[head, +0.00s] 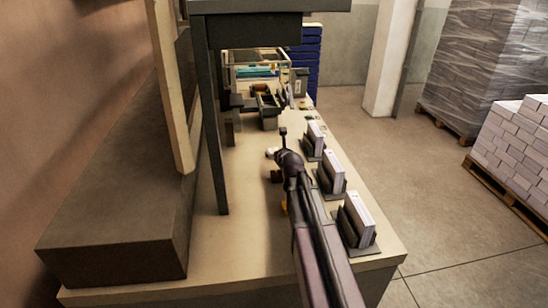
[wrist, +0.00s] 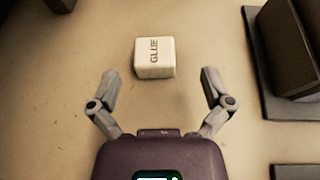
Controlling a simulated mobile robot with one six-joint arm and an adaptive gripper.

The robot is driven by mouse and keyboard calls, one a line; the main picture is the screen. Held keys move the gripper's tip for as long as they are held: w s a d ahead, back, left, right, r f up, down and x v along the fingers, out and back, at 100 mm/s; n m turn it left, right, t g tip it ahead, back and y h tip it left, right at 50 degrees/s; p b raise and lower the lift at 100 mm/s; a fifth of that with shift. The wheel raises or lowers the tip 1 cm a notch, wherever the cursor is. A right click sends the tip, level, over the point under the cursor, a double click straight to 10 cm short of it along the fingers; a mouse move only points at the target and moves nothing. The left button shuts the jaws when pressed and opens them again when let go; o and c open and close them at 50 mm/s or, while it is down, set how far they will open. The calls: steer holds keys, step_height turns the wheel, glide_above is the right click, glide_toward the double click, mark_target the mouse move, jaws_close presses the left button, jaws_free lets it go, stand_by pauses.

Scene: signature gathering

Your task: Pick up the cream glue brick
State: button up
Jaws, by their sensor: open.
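The cream glue brick (wrist: 155,58) is a small block marked GLUE on top, lying on the beige bench top in the wrist view. My gripper (wrist: 160,82) is open, its two fingers spread wide, one to each side of the brick's line. The brick lies ahead of the fingertips, between their lines, and nothing is held. In the head view a small pale bit of the brick (head: 271,152) shows just left of my gripper (head: 279,160); my wrist hides much of that area.
Several dark holders (head: 331,186) with white paper blocks line the bench's right edge. One dark holder (wrist: 300,105) stands right of my gripper in the wrist view. A dark upright post (head: 215,130) stands on the left. Bench top (head: 250,245) near the front is clear.

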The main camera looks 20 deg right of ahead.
mark_target(273, 149)
steer(key=shift+w+f, duration=0.2)
steer(key=shift+w, duration=0.3)
steer(key=shift+b+x, duration=0.95)
steer(key=shift+x, duration=1.7)
steer(key=shift+a+r, duration=0.15)
steer(key=shift+a, duration=0.1)
steer(key=c, duration=1.2)
